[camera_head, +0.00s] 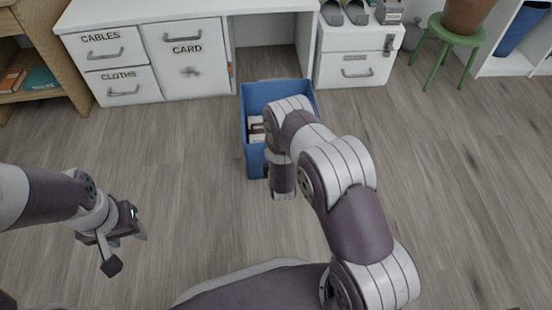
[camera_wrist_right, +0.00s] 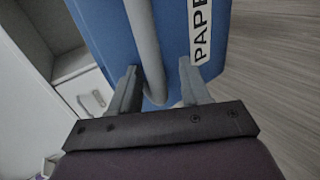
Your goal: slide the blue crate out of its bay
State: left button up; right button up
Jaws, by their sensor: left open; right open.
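The blue crate (camera_head: 255,160) stands on the floor in front of the open bay (camera_head: 265,62) under the white desk, with its back rim close to the bay's mouth. It holds some small white and brown items, partly hidden by my right arm. In the right wrist view the crate's blue front (camera_wrist_right: 180,22) carries a label beginning "PAPE" and a grey handle bar (camera_wrist_right: 145,45). My right gripper (camera_wrist_right: 158,78) is open, with its fingers apart on either side of the handle. My left gripper (camera_head: 125,241) is open and empty above the floor at left.
Left of the bay are the CABLES drawer (camera_head: 103,50), CLOTHS drawer (camera_head: 124,88) and CARD door (camera_head: 188,62). A white drawer unit (camera_head: 355,68) stands right of it. A green stool (camera_head: 455,36) with a pot is farther right. Open floor surrounds the crate's front.

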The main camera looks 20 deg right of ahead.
jog(key=shift+w+r, duration=0.15)
jog(key=shift+s+r+p, duration=0.2)
jog(key=shift+r+p, duration=0.05)
jog(key=shift+p, duration=0.05)
jog(key=p+v, duration=0.7)
jog(key=v, duration=0.5)
jog(key=shift+s+f, duration=0.15)
jog(key=shift+s, duration=0.05)
